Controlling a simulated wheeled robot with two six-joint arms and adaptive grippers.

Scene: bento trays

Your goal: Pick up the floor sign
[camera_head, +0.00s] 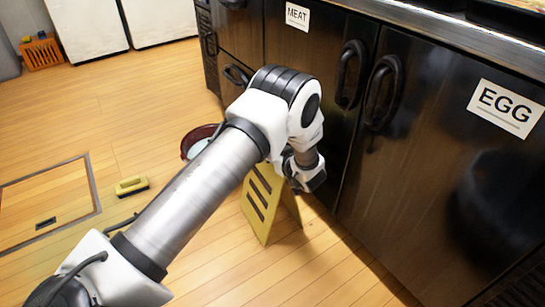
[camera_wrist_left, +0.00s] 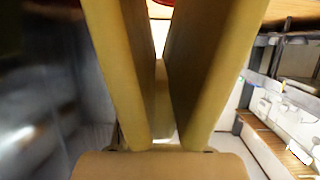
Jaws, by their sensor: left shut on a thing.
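The yellow floor sign (camera_head: 258,212) is a folding A-shape with dark slanted bars. In the head view it is upright beside the black cabinets, its upper part partly hidden by my left arm. I cannot tell whether its feet touch the floor. My left gripper (camera_head: 300,182) is at the sign's top edge and shut on it. In the left wrist view the two yellow panels of the sign (camera_wrist_left: 222,65) spread apart from near the gripper, with a gap between them. The fingertips are mostly hidden there. My right gripper is not in view.
Black cabinets marked MEAT (camera_head: 297,15) and EGG (camera_head: 506,108) stand close on the right, with protruding handles (camera_head: 383,92). A dark red bucket (camera_head: 191,146) and a yellow brush (camera_head: 132,186) are on the wooden floor. An orange crate (camera_head: 42,53) stands far left. Open floor lies left.

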